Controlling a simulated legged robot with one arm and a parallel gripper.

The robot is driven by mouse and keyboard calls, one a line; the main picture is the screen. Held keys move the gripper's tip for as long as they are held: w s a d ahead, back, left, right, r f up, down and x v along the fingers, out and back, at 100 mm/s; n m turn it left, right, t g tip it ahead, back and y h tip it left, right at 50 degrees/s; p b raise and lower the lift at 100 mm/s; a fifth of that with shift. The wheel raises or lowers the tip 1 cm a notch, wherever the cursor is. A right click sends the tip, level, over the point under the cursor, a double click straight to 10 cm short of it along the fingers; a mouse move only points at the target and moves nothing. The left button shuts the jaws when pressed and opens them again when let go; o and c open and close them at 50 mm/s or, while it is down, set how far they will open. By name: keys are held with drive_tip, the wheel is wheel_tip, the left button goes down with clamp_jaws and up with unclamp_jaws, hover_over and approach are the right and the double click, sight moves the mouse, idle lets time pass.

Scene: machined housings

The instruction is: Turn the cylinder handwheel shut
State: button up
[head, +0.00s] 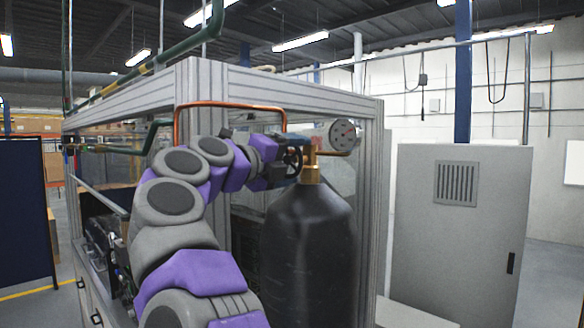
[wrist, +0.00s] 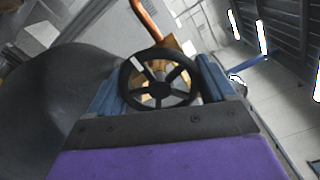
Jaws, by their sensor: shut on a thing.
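A black gas cylinder (head: 308,240) stands upright in front of the framed enclosure in the head view, with a brass valve (head: 310,160) on top. Its black spoked handwheel (head: 294,162) faces left, toward my gripper (head: 280,170). In the wrist view the handwheel (wrist: 160,82) sits between the two blue fingers of my gripper (wrist: 158,88), one on each side of its rim. My gripper is shut on the handwheel. The cylinder's dark shoulder (wrist: 55,100) fills the left of the wrist view. The valve behind the wheel is partly hidden.
A round pressure gauge (head: 342,134) is right of the valve. A copper pipe (head: 230,104) arches above my arm along the enclosure frame (head: 188,90). A grey cabinet (head: 458,230) stands to the right. A dark panel (head: 25,215) stands at far left.

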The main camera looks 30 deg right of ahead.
drive_tip(key=m, duration=0.3)
drive_tip(key=shift+f+m, duration=0.35)
drive_tip(key=shift+m, duration=0.05)
drive_tip(key=m, duration=0.4)
drive_tip(key=shift+m, duration=0.3)
drive_tip(key=shift+o, duration=0.2)
drive_tip(key=m, duration=0.4)
drive_tip(key=shift+w+a, duration=0.1)
drive_tip(key=shift+w, duration=0.05)
drive_tip(key=m, duration=0.5)
drive_tip(key=shift+p, duration=0.4)
drive_tip(key=shift+r, duration=0.1)
drive_tip(key=o, duration=0.7)
drive_tip(key=shift+a, duration=0.1)
drive_tip(key=shift+o, duration=0.7)
drive_tip(key=shift+a, duration=0.2)
drive_tip(key=shift+r, duration=0.1)
